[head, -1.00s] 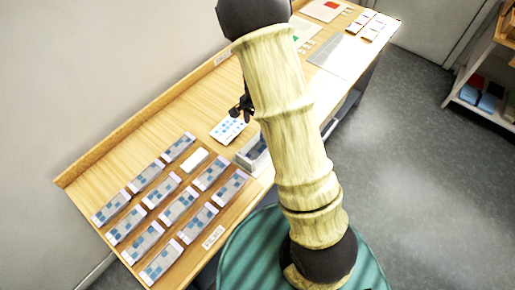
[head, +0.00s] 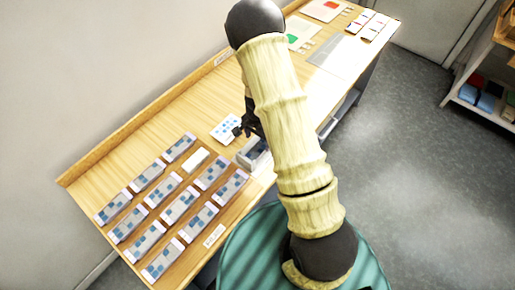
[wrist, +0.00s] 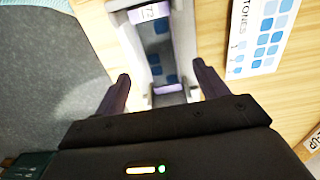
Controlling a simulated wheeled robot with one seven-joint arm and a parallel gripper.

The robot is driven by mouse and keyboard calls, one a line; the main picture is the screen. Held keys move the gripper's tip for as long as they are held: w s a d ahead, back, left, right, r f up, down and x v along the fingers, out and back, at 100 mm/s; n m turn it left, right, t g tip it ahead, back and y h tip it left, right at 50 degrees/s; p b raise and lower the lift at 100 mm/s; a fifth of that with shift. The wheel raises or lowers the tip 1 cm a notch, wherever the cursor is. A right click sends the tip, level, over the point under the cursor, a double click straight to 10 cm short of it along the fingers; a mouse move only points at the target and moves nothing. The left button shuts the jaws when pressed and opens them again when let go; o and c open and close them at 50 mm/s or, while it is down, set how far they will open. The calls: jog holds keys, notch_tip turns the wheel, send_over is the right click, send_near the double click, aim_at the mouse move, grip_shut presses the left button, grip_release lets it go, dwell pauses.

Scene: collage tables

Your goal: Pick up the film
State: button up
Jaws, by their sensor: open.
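A film (wrist: 158,55) with blue squares, a marked lilac end and a second lilac end lies in a grey tray (wrist: 184,35) in the wrist view. The tray also shows in the head view (head: 254,152), partly behind my arm, at the table's front edge. My gripper (wrist: 161,73) is open and empty, its fingers on either side of the film's near part in the picture. The wrist view does not show clearly how far above the film they are. In the head view my gripper (head: 243,127) is dark and partly hidden, just behind the tray.
A tone card (wrist: 264,38) with blue squares lies right of the tray; it also shows in the head view (head: 225,129). Several similar strips (head: 180,205) lie in rows at the table's left, with a white block (head: 195,160) among them. A shelf (head: 485,95) stands far right.

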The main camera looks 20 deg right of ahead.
aim_at(258, 149)
jog(key=shift+f+p, duration=0.5)
jog(key=shift+f, duration=1.45)
jog(key=shift+c, duration=0.4)
jog(key=c, duration=1)
